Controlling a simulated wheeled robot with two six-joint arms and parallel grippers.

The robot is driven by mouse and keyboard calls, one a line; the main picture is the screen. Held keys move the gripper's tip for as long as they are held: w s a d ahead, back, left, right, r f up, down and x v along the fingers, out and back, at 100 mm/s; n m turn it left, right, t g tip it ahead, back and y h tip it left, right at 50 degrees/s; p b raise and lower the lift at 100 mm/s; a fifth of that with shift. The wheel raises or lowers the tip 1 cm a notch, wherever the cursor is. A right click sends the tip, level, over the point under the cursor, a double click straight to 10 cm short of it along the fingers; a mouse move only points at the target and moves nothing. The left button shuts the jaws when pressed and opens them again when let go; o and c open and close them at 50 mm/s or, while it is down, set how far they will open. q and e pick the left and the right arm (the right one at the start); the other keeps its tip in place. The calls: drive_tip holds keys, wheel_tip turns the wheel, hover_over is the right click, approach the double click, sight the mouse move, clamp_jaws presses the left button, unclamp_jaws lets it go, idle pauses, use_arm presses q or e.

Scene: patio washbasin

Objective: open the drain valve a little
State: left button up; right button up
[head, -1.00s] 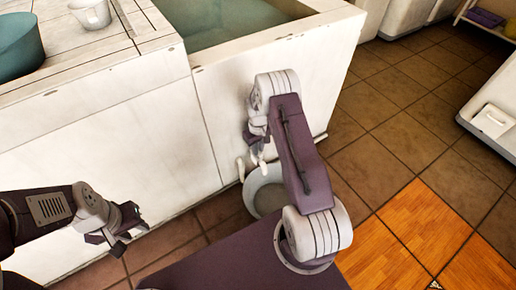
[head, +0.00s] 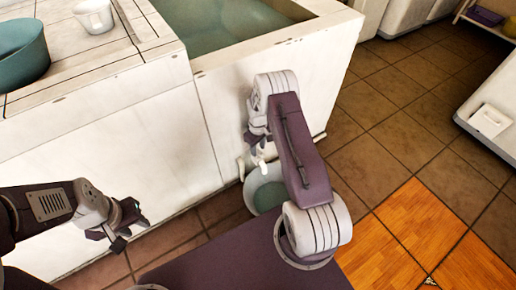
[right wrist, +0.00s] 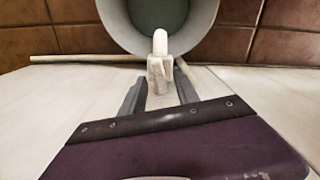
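The drain valve (right wrist: 158,75) is a pale spout-like fitting low on the white basin front, above a bucket. In the right wrist view my right gripper (right wrist: 160,85) has one dark finger on either side of it; whether the fingers press on it is unclear. In the head view my right gripper (head: 258,143) is at the valve, mostly hidden by my arm. The grey bucket (head: 252,188) stands under the valve with greenish water in it. The basin (head: 215,75) holds greenish water. My left gripper (head: 124,224) is open and empty, away from the valve.
A teal bowl (head: 22,52) and a white cup (head: 95,16) stand on the counter (head: 85,70) left of the basin. A pale horizontal bar (right wrist: 85,58) runs along the basin's foot. Tiled floor (head: 400,130) is clear to the right.

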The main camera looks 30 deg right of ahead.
sight(258, 151)
wheel_tip(258, 151, up, 8)
drive_tip(key=p, duration=0.3)
drive_tip(key=shift+p, duration=0.4)
drive_tip(key=shift+r, duration=0.1)
